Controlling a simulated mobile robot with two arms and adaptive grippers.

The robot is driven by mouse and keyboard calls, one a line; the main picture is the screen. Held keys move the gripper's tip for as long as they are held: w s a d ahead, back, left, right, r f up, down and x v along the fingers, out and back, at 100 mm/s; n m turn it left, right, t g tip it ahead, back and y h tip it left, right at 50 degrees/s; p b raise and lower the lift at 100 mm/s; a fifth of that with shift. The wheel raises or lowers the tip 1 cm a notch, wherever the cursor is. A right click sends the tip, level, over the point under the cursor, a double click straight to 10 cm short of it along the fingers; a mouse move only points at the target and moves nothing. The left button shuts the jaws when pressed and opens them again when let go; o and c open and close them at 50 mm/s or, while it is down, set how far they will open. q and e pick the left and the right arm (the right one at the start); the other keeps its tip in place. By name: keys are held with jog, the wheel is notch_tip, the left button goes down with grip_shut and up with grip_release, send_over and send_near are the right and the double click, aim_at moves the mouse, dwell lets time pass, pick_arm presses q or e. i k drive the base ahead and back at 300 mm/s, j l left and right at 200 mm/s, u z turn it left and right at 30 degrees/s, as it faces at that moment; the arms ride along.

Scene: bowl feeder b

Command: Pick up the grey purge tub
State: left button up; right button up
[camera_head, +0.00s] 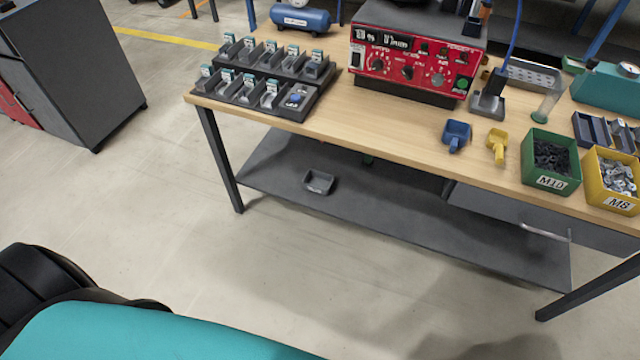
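A small dark grey open tub (319,182) sits on the lower shelf of the workbench, left of the middle of the view. It looks like the grey purge tub. It stands upright and its inside looks empty. Neither of my grippers shows in the head view, so nothing is seen touching the tub.
The wooden benchtop (400,125) is above the dark lower shelf (400,215). A red control unit (415,55), a black rack (270,85), a green M10 bin (549,165) and a yellow M8 bin (612,180) stand on top. Table legs (220,160) flank the shelf. The floor in front is clear.

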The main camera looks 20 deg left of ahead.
aim_at(315, 181)
jog(key=i+j+z, duration=0.1)
jog(key=j, duration=0.2)
jog(key=i+j+z, duration=0.1)
jog(key=j, duration=0.25)
jog(key=i+j, duration=0.25)
jog(key=i+j+z, duration=0.15)
jog(key=j, duration=0.3)
jog(key=i+j+z, duration=0.1)
jog(key=j, duration=0.25)
jog(key=i+j+z, duration=0.1)
jog(key=j, duration=0.25)
